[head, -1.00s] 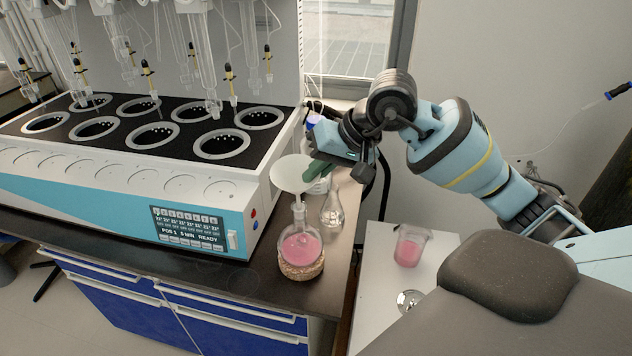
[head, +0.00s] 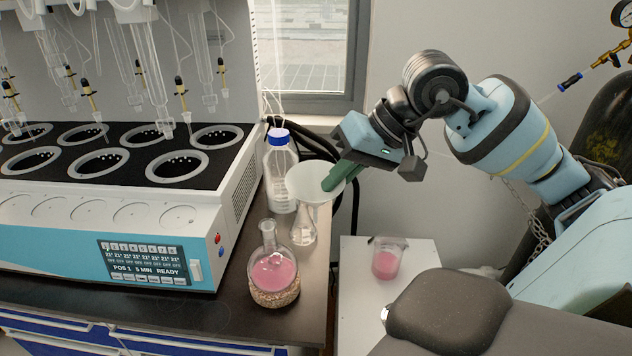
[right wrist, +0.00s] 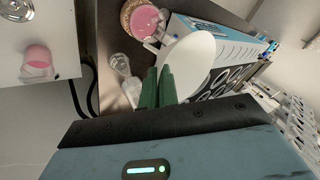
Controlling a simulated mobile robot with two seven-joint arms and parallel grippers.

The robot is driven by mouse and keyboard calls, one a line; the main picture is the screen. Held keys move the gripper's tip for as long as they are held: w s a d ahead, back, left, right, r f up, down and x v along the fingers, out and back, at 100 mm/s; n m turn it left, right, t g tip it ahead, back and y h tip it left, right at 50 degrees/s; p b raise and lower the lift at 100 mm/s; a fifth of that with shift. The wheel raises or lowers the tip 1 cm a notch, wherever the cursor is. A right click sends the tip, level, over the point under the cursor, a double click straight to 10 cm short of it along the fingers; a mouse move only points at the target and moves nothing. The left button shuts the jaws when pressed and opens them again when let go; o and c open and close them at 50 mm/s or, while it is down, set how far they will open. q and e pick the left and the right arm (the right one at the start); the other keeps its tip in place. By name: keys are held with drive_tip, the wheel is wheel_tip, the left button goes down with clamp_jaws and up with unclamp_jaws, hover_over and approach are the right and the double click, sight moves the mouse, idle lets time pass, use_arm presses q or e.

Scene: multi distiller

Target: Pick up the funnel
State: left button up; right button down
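The white funnel (head: 308,186) is in the air over the right edge of the dark bench, up and to the right of the round flask. My right gripper (head: 336,181) has its green fingers shut on the funnel's rim from the right. In the right wrist view the funnel (right wrist: 190,62) shows large beside the close-set fingertips (right wrist: 160,82). The round flask with pink liquid (head: 272,272) stands on a cork ring, its neck open. My left gripper is in neither view.
A conical flask (head: 301,230) stands just below the funnel, and a blue-capped bottle (head: 281,170) behind it. The distiller (head: 110,220) fills the left. A beaker with pink liquid (head: 386,262) is on a white side surface (head: 362,315).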

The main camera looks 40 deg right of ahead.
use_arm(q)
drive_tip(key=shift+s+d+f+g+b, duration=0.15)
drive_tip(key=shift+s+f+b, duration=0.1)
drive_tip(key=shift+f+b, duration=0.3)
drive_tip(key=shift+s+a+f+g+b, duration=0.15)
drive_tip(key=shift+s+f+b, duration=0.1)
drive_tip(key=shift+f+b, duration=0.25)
use_arm(e)
drive_tip(key=shift+s+d, duration=0.8)
drive_tip(key=shift+s, duration=0.25)
drive_tip(key=shift+s+d, duration=0.75)
drive_tip(key=shift+s, duration=0.3)
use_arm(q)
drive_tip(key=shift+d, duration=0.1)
use_arm(e)
drive_tip(key=shift+a+f, duration=0.1)
